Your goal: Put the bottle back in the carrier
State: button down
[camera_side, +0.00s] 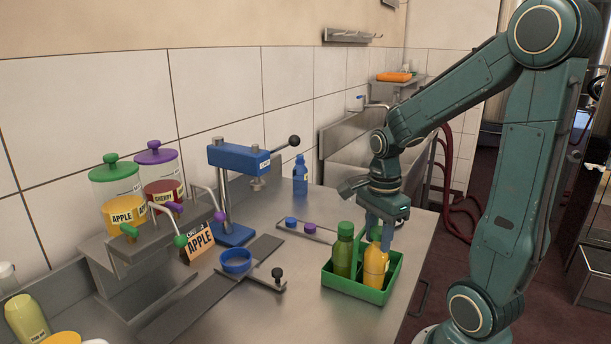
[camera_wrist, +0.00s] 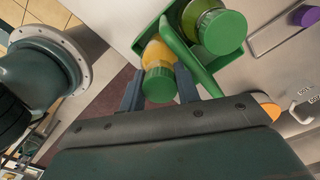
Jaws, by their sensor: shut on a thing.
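The green carrier (camera_side: 350,287) stands on the steel counter. A bottle of orange liquid with a green cap (camera_side: 375,267) is upright in its right compartment, with its lower end hidden behind the carrier wall. My gripper (camera_side: 380,232) points down over it, shut on its upper part. In the wrist view, the green cap (camera_wrist: 159,85) sits between my two fingers (camera_wrist: 158,92). A green bottle (camera_side: 343,256) with a green cap stands in the carrier's left compartment, beside the orange one; its cap (camera_wrist: 222,32) also shows in the wrist view.
A rack with a blue and a purple cap (camera_side: 309,228) lies behind the carrier. A blue press (camera_side: 236,160), a blue ring fixture (camera_side: 236,261) and a blue bottle (camera_side: 300,176) stand further left. Jars and taps (camera_side: 124,232) are at far left. The counter's right edge is close to the carrier.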

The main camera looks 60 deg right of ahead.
jog(key=shift+f, duration=0.2)
jog(key=c, duration=0.9)
grip_release()
jog(key=shift+c, duration=0.2)
jog(key=shift+r, duration=4.5)
jog(key=shift+a+r+n+t, duration=0.2)
jog(key=shift+a+n+t, duration=0.1)
jog(key=shift+a+n, duration=0.6)
jog(key=s+a+r+n+t, duration=0.1)
jog(key=a+n+t, duration=0.1)
jog(key=a+n, duration=0.4)
jog(key=s+a+n+t, duration=0.2)
jog(key=a+n, duration=0.4)
jog(key=n, duration=1)
jog(key=shift+r+t, duration=0.4)
jog(key=shift+t, duration=0.2)
